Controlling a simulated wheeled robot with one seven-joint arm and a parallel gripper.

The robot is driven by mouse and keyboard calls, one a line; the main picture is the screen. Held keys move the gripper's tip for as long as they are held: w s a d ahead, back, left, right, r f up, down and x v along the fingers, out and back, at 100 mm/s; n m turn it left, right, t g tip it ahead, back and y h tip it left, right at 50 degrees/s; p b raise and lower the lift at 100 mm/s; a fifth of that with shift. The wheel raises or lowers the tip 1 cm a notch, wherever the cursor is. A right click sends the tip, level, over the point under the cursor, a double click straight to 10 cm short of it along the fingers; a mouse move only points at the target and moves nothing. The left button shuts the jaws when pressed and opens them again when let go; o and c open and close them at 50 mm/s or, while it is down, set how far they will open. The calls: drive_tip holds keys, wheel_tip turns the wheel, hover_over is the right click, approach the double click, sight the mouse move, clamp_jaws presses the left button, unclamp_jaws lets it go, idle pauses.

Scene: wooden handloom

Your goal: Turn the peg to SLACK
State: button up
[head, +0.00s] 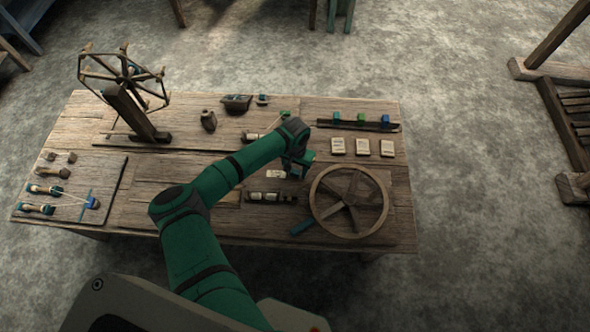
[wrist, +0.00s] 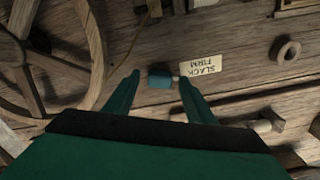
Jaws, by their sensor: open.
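A small teal peg (wrist: 159,81) with a short pale pointer at its right end shows between my fingertips in the wrist view. Beside it, to the right, lies a pale label (wrist: 202,64) reading SLACK and FIRM, upside down in this view. The pointer's end is near the label's left edge; which word it marks I cannot tell. My gripper (wrist: 158,84) is open, one finger on each side of the peg, with gaps visible. In the head view my gripper (head: 293,174) is over the table, just right of the label (head: 275,174), and hides the peg.
A spoked wheel (head: 314,210) lies close to the right of my gripper. A rack of bobbins (head: 257,197) lies in front. Cards (head: 362,147) and a dark rail (head: 350,125) are behind right. A wooden reel (head: 137,112) stands at the back left.

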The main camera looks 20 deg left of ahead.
sight(295, 172)
wheel_tip(295, 172, up, 10)
idle(0.4)
drive_tip(key=shift+s, duration=0.1)
